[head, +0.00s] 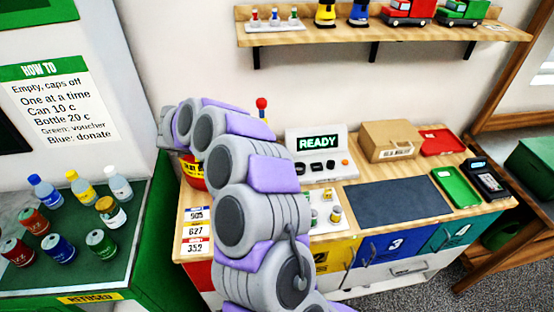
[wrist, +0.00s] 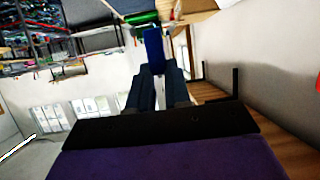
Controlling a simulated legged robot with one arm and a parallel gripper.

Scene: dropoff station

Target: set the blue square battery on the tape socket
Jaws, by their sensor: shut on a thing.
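In the wrist view my gripper (wrist: 157,82) is shut on the blue square battery (wrist: 154,50), a dark blue block held upright between the fingertips. A green cylinder (wrist: 142,18) shows just beyond its top; I cannot tell whether they touch. In the head view my arm bends up and left, and the gripper and blue battery are hidden. A white board (head: 325,222) with several small pieces lies on the counter, partly behind my arm. I cannot make out which part, if any, is the tape socket.
A device reading READY (head: 320,150) stands at the counter's back, beside a cardboard box (head: 390,140). A dark mat (head: 398,200) is clear. A red tray (head: 442,141) and green tray (head: 455,188) lie right. Bottles and cans stand on the green table (head: 75,280) at left.

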